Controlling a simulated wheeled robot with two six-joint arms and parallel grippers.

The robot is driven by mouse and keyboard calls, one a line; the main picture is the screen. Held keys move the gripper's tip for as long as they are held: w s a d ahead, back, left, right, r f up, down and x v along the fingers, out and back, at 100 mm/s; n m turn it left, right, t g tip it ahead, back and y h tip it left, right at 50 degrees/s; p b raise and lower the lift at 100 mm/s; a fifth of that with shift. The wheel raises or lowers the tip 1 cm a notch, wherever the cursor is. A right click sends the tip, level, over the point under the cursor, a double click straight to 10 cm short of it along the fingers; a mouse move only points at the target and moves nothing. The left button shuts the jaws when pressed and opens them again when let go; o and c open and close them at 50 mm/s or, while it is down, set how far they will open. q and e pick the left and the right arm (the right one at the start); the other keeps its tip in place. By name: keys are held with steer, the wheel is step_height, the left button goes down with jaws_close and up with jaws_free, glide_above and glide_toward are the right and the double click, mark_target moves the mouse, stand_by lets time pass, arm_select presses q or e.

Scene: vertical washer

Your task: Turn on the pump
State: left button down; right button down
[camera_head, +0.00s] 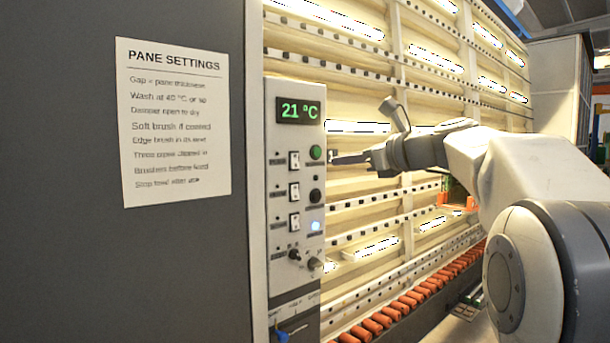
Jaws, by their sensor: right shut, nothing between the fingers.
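A grey control panel (279,125) stands at the edge of the washer. It carries three white rocker switches in a column: top (294,160), middle (294,191) and bottom (294,221). Their labels are too small to read, so I cannot tell which is the pump's. To their right are a green round lamp or button (316,152), a dark one (316,196) and a pale blue glowing one (316,226). My right gripper (336,159) is shut and empty, pointing left, just right of the panel at the top switch's height. My left gripper is out of view.
Two small knobs (294,254) (314,264) sit low on the panel. A pane settings sheet (174,122) hangs on the dark wall at left. Orange rollers (407,302) run along the washer's bottom.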

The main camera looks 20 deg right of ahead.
steer(key=m, duration=0.3)
steer(key=shift+d+f, duration=0.1)
steer(key=shift+f, duration=0.2)
steer(key=p, duration=0.5)
glide_toward(296, 167)
steer(key=x, duration=0.5)
steer(key=shift+w+r, duration=0.1)
steer(key=shift+w, duration=0.1)
steer(key=shift+x, duration=0.75)
